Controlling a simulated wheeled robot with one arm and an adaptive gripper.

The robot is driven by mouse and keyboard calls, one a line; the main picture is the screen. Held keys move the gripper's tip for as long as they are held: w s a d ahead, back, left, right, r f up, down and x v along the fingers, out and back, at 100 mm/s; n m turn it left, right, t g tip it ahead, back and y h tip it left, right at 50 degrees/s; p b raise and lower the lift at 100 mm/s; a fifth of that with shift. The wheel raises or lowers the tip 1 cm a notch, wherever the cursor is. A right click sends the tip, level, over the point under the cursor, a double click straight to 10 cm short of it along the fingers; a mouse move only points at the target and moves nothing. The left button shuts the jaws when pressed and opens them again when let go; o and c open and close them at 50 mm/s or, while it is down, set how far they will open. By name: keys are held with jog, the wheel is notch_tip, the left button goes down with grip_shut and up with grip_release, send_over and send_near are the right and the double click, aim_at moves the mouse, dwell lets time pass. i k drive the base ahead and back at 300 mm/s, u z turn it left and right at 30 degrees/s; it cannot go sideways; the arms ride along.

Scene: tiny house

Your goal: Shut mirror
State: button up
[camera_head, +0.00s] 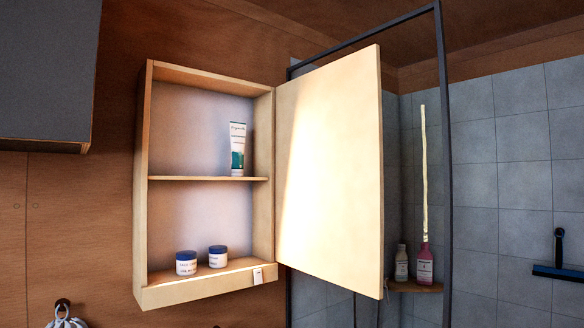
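The mirror cabinet (140,200) hangs on the wood wall, left of centre in the head view. Its door (340,170) stands wide open, swung out to the right on the right side of the cabinet. I see the pale wooden face of the door; the mirror side is hidden. A tube (237,150) stands on the middle shelf (205,179). Two small jars with blue lids, a left one (186,263) and a right one (217,257), stand on the cabinet's bottom. My gripper is not in view.
A dark-framed shower (446,190) with grey tiles lies behind and right of the door. Bottles, one pink (425,266) and one pale (401,264), stand on a small shelf there. A dark wall cabinet (45,70) hangs at upper left. The space before the cabinet opening looks clear.

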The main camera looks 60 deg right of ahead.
aim_at(330, 212)
jog(key=k, duration=0.95)
jog(key=z, duration=2.9)
jog(key=i, duration=2.3)
jog(key=u, duration=3.2)
